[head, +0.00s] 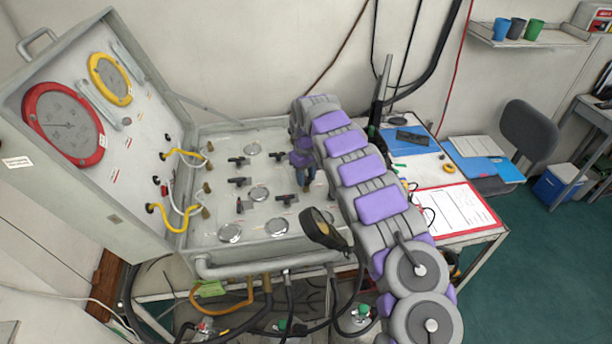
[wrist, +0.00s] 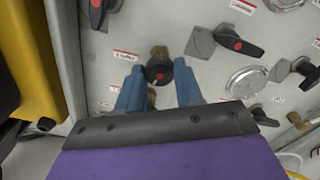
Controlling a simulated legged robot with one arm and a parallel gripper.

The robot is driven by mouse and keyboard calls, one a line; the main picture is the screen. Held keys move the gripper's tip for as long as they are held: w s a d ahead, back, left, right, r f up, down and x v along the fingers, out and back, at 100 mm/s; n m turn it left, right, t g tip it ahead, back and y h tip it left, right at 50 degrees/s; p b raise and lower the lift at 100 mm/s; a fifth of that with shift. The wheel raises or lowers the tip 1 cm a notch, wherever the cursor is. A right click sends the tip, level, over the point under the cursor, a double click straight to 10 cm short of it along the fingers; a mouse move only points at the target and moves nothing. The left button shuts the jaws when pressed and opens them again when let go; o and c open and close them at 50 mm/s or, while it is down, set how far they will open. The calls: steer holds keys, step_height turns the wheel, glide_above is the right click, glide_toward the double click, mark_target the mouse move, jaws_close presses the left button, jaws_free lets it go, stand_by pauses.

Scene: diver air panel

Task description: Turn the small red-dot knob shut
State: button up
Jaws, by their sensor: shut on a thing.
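The small red-dot knob (wrist: 158,72) is a round black knob with a red mark, set by a brass fitting on the pale panel. In the wrist view my gripper (wrist: 159,82) has its two blue fingers on either side of the knob, closed on it. In the head view my gripper (head: 305,180) reaches down onto the right part of the panel (head: 215,218), and my own arm hides much of that area. The knob cannot be made out in the head view.
Black lever handles with red dots, one of them a lever (wrist: 238,42) right of the knob, stand close by. A round metal cap (wrist: 246,81) is further right. The open lid (head: 60,185) rises at left.

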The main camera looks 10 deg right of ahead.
steer(key=c, duration=0.3)
steer(key=shift+c, duration=0.2)
steer(key=shift+r+m+p, duration=0.1)
steer(key=shift+m+p, duration=0.45)
steer(key=shift+m, duration=0.45)
steer(key=m+p, duration=0.1)
steer(key=m, duration=0.2)
steer(key=shift+a+m, duration=0.1)
steer(key=shift+m, duration=0.2)
steer(key=m+p, duration=0.1)
steer(key=m, duration=0.3)
steer(key=shift+m, duration=0.3)
steer(key=shift+m+p, duration=0.4)
steer(key=shift+m, duration=1.6)
